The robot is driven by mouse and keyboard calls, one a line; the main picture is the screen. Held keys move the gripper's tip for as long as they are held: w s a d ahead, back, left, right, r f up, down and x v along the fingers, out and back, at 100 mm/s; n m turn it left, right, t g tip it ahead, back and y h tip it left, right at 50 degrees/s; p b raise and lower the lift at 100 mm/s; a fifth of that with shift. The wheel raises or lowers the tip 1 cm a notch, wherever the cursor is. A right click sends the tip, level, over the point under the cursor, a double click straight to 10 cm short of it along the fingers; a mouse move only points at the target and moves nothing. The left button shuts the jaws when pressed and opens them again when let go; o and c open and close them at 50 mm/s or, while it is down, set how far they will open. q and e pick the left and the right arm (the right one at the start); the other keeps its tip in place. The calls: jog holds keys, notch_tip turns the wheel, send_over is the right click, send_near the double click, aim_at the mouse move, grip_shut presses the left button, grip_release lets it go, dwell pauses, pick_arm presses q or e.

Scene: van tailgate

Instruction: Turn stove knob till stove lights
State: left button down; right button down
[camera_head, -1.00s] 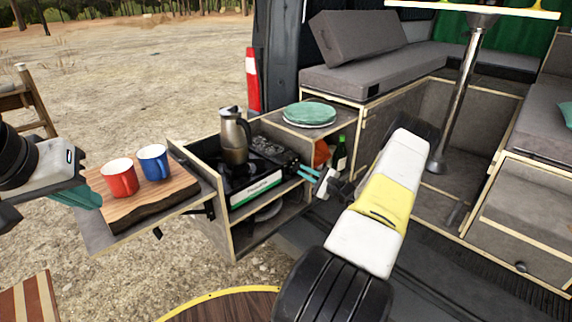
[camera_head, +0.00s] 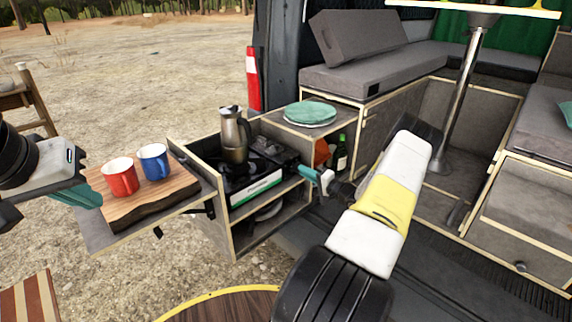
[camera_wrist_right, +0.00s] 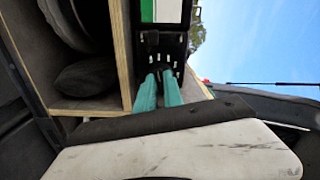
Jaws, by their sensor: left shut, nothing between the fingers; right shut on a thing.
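The black camp stove (camera_head: 262,166), with a white and green front panel (camera_head: 256,188), stands in the pulled-out drawer unit. No flame shows. My right gripper (camera_head: 306,171) is at the stove's right end, its teal fingers shut on a small part there, which fits the knob. The fingers and stove edge hide the knob in the head view. In the right wrist view, the teal fingers (camera_wrist_right: 159,88) reach the stove's dark end (camera_wrist_right: 163,45); the knob is not clear. My left gripper (camera_head: 88,198) is shut and empty beside the wooden board.
A red mug (camera_head: 120,178) and a blue mug (camera_head: 153,162) stand on the wooden board (camera_head: 150,200) at left. Green plates (camera_head: 310,112) lie on the cabinet top behind the stove. A dark bottle (camera_head: 341,158) stands close behind my right gripper.

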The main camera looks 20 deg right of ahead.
jog(key=shift+f+n, duration=0.1)
jog(key=shift+n, duration=1.5)
jog(key=c, duration=1.5)
grip_release()
jog(key=shift+o, duration=0.2)
jog(key=v, duration=0.8)
